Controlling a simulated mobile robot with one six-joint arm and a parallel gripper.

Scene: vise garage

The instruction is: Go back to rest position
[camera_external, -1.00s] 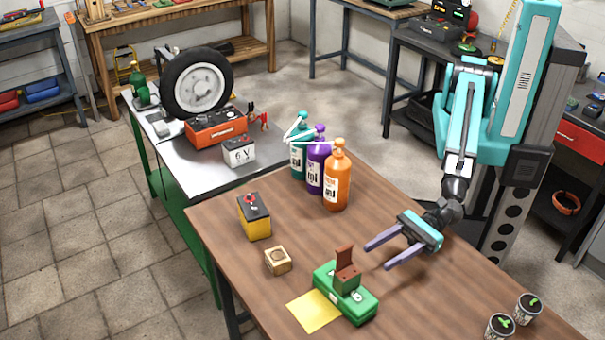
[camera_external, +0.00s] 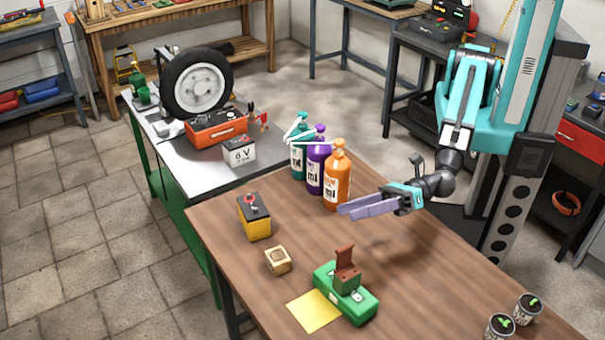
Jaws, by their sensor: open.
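My gripper (camera_external: 345,211) is above the brown wooden table (camera_external: 410,285), just right of and in front of the orange bottle (camera_external: 337,180). Its purple fingers point left and overlap in this view. It is open, with nothing seen between the fingers. My arm reaches down from the teal column at the right and is bent at the elbow.
A purple bottle (camera_external: 315,172) and a teal bottle (camera_external: 297,158) stand beside the orange one. A yellow battery (camera_external: 254,217), a small wooden block (camera_external: 277,261), a green case (camera_external: 357,308) with a brown piece, a yellow sheet (camera_external: 314,311) and two potted plants (camera_external: 515,319) are on the table.

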